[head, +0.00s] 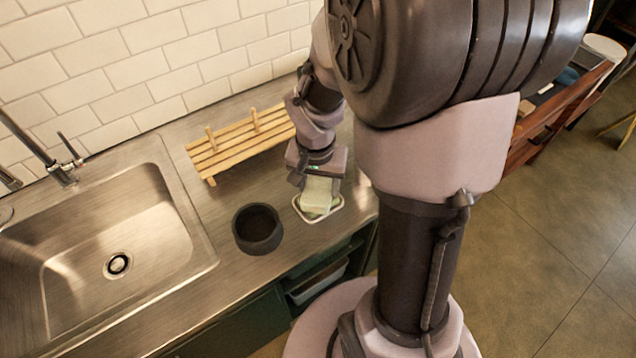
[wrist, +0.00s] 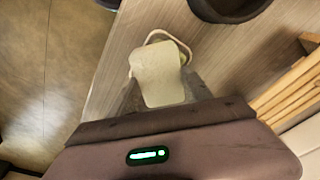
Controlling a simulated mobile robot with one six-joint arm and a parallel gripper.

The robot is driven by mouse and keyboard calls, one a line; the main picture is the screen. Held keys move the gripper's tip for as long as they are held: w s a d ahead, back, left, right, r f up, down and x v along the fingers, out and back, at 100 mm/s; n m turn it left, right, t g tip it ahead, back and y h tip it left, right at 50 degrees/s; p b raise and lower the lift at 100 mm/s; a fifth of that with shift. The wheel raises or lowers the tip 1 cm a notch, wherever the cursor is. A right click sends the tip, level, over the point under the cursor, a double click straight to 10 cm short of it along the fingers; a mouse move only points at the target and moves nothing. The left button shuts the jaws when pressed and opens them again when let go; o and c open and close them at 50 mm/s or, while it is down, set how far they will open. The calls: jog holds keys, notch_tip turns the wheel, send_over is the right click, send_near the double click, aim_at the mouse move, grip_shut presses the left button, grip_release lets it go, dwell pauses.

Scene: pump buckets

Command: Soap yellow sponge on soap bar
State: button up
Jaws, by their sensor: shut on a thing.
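A pale yellow-green sponge (head: 318,189) is held by my gripper (head: 317,178), which points down at the counter's front right part. The sponge also shows in the wrist view (wrist: 158,75), standing out past the gripper's body. A small white-rimmed soap dish (head: 337,209) sits right under the sponge; its rim shows in the wrist view (wrist: 162,34) too. The sponge is over the dish and covers most of it. I cannot make out the soap bar apart from the sponge, nor whether the two touch.
A dark round bowl (head: 258,229) stands left of the dish. A wooden slatted rack (head: 240,143) is behind, near the tiled wall. A steel sink (head: 110,240) with a tap is on the left. The counter's front edge is close to the dish.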

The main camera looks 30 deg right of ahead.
aim_at(318, 188)
notch_tip(318, 188, up, 6)
jog(key=p, duration=0.4)
jog(key=shift+r, duration=0.25)
jog(key=shift+f, duration=0.1)
